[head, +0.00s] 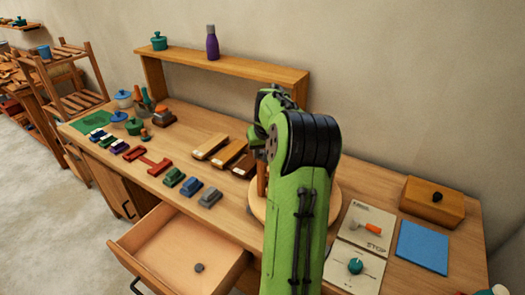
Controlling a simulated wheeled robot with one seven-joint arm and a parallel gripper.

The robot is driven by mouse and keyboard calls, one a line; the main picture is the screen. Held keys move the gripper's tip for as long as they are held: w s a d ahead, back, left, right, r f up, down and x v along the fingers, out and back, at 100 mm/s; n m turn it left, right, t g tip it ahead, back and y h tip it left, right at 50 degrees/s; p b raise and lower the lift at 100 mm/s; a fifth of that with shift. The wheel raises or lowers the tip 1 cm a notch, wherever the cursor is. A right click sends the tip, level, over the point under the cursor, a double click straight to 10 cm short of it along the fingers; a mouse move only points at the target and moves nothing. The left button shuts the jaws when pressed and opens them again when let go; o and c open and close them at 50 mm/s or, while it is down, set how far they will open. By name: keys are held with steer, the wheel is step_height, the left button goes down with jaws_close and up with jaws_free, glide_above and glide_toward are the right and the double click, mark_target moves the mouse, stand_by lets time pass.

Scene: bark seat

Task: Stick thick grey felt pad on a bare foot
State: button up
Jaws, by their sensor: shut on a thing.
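My green arm rises through the middle of the head view and bends over the workbench. It hides my gripper and whatever is at its fingers. A round pale wooden seat (331,207) lies on the bench, mostly behind my arm. An upright brown wooden leg (262,181) shows at its left edge. Whether its foot is bare or padded is hidden. A small dark grey round pad (199,268) lies in the open drawer (152,252) at the bench front. I cannot judge its thickness.
Coloured blocks (173,177) and wooden-backed brushes or blocks (211,146) lie left of my arm. A card with an orange-tipped tool (366,228), a card with a teal knob (356,266), a blue sheet (422,247) and a wooden box (432,201) lie right. A raised shelf (225,65) stands behind.

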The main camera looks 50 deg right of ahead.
mark_target(262, 155)
steer(key=shift+f, duration=0.25)
steer(key=o, duration=1.4)
step_height(262, 155, up, 7)
steer(key=p, duration=0.5)
steer(key=shift+r+p, duration=0.1)
steer(key=shift+p, duration=0.2)
